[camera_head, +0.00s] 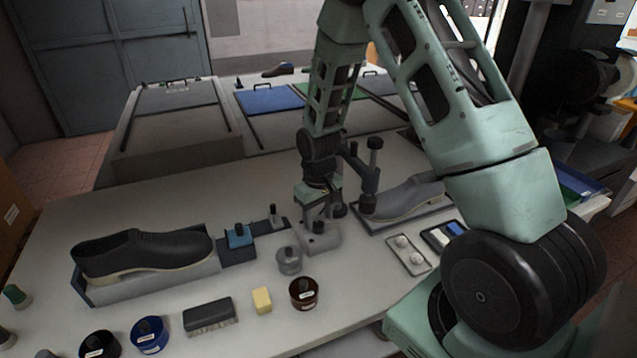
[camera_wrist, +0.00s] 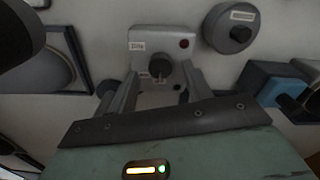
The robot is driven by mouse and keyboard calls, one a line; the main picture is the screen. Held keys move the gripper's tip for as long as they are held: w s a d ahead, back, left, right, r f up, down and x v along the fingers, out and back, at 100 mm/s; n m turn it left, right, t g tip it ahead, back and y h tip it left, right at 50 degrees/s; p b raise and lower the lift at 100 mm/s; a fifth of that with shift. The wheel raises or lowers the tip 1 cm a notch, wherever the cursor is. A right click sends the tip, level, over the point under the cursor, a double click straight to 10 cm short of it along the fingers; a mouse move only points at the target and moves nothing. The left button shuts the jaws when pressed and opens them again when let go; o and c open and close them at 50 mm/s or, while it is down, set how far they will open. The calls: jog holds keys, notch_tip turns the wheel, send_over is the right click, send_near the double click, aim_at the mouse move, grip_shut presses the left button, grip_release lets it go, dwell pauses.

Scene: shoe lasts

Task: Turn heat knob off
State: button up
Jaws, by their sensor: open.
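A small light-grey control box (camera_head: 322,243) stands on the white bench, with a dark knob (camera_head: 318,228) on it, below my gripper (camera_head: 325,208). In the wrist view the box (camera_wrist: 140,42) carries a small label and a round red spot. Its dark knob (camera_wrist: 159,68) shows between my two grey fingers (camera_wrist: 160,92). The gripper points down and is open, with a finger on either side of the knob in that view. I cannot tell whether the fingers touch it. The gripper partly hides the box in the head view.
A black shoe (camera_head: 140,250) on a grey stand is at left. A grey shoe last (camera_head: 405,198) on a tray stands close right of the gripper. A grey round tin (camera_head: 289,260), a red-brown tin (camera_head: 304,293), a yellow block (camera_head: 262,301) and a brush (camera_head: 209,315) lie in front.

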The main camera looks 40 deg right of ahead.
aim_at(319, 224)
notch_tip(319, 224, up, 16)
jog(key=b, duration=0.2)
jog(key=shift+f, duration=0.2)
dwell(0.3)
jog(key=s+a+r+n, duration=0.15)
jog(key=s+a, duration=0.25)
jog(key=a, duration=0.4)
jog(key=s+a+n, duration=0.2)
jog(key=s+a, duration=0.2)
jog(key=a, duration=0.4)
jog(key=s+a+n, duration=0.2)
jog(key=s+a, duration=0.2)
jog(key=s, duration=0.4)
jog(key=s+a+n, duration=0.2)
jog(key=s+a, duration=0.3)
jog(key=s, duration=0.3)
jog(key=shift+s+y, duration=0.2)
jog(key=shift+y, duration=0.1)
